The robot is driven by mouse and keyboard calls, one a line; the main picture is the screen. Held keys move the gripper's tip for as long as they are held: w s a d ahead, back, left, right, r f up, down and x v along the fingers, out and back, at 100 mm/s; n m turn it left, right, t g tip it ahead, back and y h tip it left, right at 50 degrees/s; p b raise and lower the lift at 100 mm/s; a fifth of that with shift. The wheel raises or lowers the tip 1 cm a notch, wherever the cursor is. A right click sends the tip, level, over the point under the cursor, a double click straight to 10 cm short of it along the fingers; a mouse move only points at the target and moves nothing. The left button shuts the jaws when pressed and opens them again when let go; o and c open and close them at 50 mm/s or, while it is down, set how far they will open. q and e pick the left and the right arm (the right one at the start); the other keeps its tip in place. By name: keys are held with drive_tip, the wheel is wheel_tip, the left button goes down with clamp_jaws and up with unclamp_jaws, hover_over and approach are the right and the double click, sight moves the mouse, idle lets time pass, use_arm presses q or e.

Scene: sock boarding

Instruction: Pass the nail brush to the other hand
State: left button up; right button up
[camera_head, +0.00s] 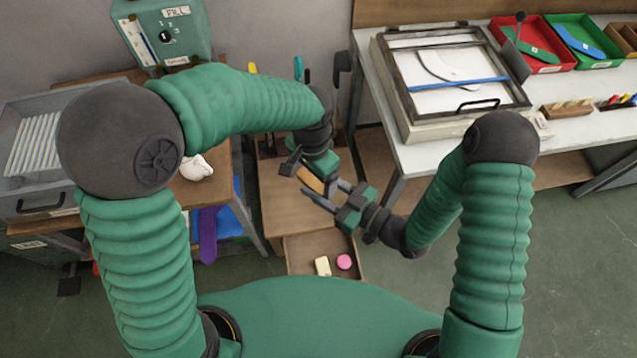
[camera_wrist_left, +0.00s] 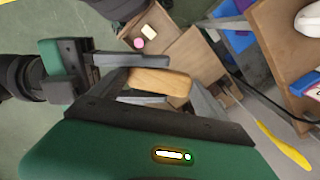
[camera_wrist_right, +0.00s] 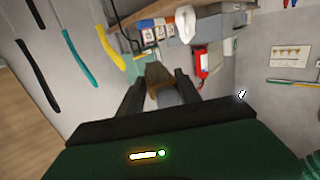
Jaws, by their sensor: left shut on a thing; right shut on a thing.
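The nail brush shows as a small wooden block (camera_head: 312,182) in the middle of the head view, held in the air between my two grippers. My left gripper (camera_head: 314,174) comes from above and is shut on it. My right gripper (camera_head: 328,194) comes from the lower right and is also shut on it. In the left wrist view the brush's wooden back (camera_wrist_left: 160,82) lies between the fingers of both grippers. In the right wrist view its brown end (camera_wrist_right: 158,75) sits between the right fingers. Any bristles are hidden.
Below the grippers an open drawer (camera_head: 300,248) holds a cream block (camera_head: 322,265) and a pink round thing (camera_head: 344,262). A white table (camera_head: 400,150) with a framed press (camera_head: 450,75) stands at the right. A side table with a white item (camera_head: 196,167) stands at the left.

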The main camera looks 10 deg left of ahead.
sight(312, 180)
use_arm(q)
drive_tip(key=shift+w, duration=0.1)
use_arm(e)
drive_tip(key=shift+c, duration=1.2)
use_arm(q)
drive_tip(key=o, duration=1.2)
use_arm(e)
clamp_jaws()
use_arm(q)
wheel_tip(312, 180, up, 12)
use_arm(e)
drive_tip(key=shift+s+a, duration=0.1)
drive_tip(key=shift+a, duration=0.05)
use_arm(q)
drive_tip(key=s+a+f+n+t, duration=0.1)
drive_tip(key=s+a+f+n, duration=0.1)
drive_tip(key=a+f, duration=0.2)
drive_tip(key=s+a+f+n, duration=0.3)
drive_tip(key=a+f, duration=0.1)
drive_tip(key=a, duration=0.1)
drive_tip(key=s+a+f+n+t, duration=0.1)
drive_tip(key=s+a+f+n, duration=0.1)
drive_tip(key=a+f+n, duration=0.1)
drive_tip(key=shift+s+a+f+t, duration=0.15)
drive_tip(key=shift+s+a+f, duration=0.1)
drive_tip(key=shift+a, duration=0.45)
drive_tip(key=shift+s+a+f+t, duration=0.15)
drive_tip(key=shift+a+f, duration=0.1)
drive_tip(key=shift+a, duration=0.4)
